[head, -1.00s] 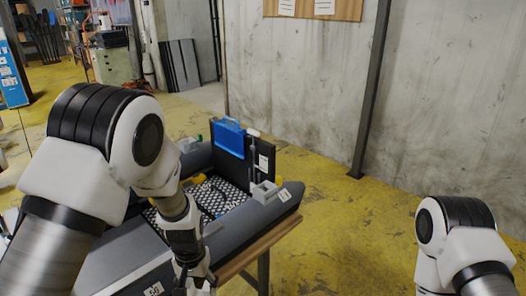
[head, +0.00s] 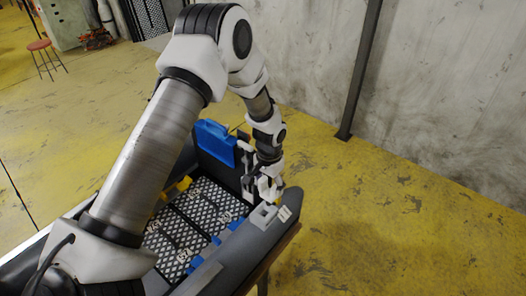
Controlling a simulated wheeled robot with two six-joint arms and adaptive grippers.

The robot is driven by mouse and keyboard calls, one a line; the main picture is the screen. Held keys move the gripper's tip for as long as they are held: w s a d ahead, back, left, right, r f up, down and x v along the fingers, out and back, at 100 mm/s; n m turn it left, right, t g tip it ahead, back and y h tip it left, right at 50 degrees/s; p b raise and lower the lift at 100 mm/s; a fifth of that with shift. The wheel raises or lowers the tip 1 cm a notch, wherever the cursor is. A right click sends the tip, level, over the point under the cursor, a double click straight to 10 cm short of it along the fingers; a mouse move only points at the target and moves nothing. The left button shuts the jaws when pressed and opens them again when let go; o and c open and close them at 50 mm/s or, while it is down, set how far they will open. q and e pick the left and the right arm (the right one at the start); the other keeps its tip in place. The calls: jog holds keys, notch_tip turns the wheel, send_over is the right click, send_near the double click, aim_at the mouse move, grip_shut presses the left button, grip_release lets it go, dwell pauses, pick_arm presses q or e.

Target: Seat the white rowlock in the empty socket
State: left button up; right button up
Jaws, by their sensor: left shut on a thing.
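The grey inflatable boat (head: 236,256) lies on a table with its dark transom toward the back. My left gripper (head: 262,184) is over the near-right tube by the transom. It is shut on a small white piece, which looks like the white rowlock (head: 268,192). The fingers partly hide this piece, so its tilt is hard to tell. A light grey socket block (head: 262,219) sits on the tube just below the gripper. The piece appears close above the block; I cannot tell whether they touch. My right gripper is not in view.
A blue clamp-on part (head: 215,142) stands at the transom beside my left wrist. The boat's patterned floor (head: 185,232) holds yellow and blue parts. Yellow floor is free to the right, and a red stool (head: 41,52) stands far off.

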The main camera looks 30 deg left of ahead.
aim_at(264, 191)
pick_arm(q)
jog(key=shift+a+r+p, duration=0.3)
jog(key=shift+a+r, duration=0.3)
jog(key=shift+r, duration=0.25)
jog(key=shift+w+a+f, duration=0.15)
jog(key=shift+a+f, duration=0.1)
jog(key=shift+f, duration=0.05)
notch_tip(264, 191, down, 4)
jog(key=b, duration=0.3)
jog(key=shift+w+a+r, duration=0.1)
jog(key=shift+a+r, duration=0.05)
jog(key=shift+r, duration=0.1)
jog(key=shift+f+b, duration=0.6)
jog(key=shift+f, duration=0.35)
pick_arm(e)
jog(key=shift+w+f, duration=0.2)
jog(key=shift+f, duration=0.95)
pick_arm(q)
jog(key=shift+r, duration=0.1)
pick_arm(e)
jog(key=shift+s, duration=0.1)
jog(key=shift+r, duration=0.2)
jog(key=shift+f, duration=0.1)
pick_arm(q)
jog(key=shift+f+b, duration=0.85)
jog(key=shift+f, duration=0.8)
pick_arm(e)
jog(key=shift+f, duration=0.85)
